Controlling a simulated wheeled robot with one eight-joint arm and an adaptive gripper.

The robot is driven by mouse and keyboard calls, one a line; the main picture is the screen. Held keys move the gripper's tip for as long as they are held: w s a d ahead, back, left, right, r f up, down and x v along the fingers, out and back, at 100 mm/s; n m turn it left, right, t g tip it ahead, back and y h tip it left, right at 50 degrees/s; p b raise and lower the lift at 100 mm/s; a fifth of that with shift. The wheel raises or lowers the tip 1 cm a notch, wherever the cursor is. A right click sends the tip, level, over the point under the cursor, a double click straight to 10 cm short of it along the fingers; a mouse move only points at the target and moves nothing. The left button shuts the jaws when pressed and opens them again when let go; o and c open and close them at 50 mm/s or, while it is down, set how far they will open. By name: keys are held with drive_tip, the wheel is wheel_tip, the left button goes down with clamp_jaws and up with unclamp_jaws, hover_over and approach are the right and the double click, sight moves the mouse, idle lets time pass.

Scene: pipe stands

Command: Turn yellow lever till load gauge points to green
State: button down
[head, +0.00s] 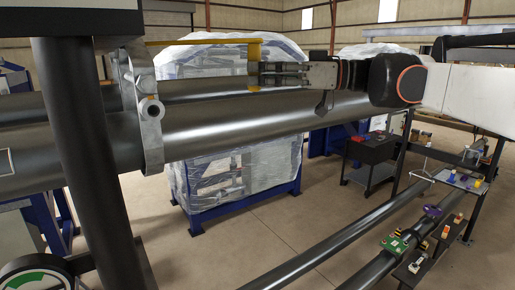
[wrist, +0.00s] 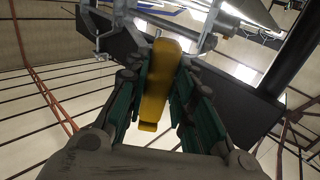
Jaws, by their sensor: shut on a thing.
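The yellow lever shows in the head view as a thin bar (head: 200,41) running right from the clamp, with an upright yellow grip (head: 254,50) at its right end. My gripper (head: 262,74) reaches in from the right and is shut on that grip. In the wrist view the yellow grip (wrist: 158,82) sits between the two green-padded fingers of my gripper (wrist: 160,105). The load gauge (head: 36,276) is at the bottom left of the head view, cut off by the frame edge. A green band shows on its dial; I cannot tell where the needle points.
A grey clamp (head: 145,110) holds large dark pipes (head: 230,125) just below my gripper. A dark post (head: 85,150) stands at the left. Wrapped crates (head: 235,175) stand behind. At lower right are thinner pipes (head: 340,240) and a black cart (head: 372,160). Floor between is clear.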

drive_tip(key=c, duration=1.5)
unclamp_jaws()
drive_tip(key=shift+a, duration=0.1)
drive_tip(key=shift+s+d, duration=0.15)
drive_tip(key=shift+d, duration=1.05)
drive_tip(key=shift+s+d, duration=0.2)
drive_tip(key=shift+d, duration=0.95)
drive_tip(key=shift+s+d, duration=0.15)
drive_tip(key=shift+d, duration=1.05)
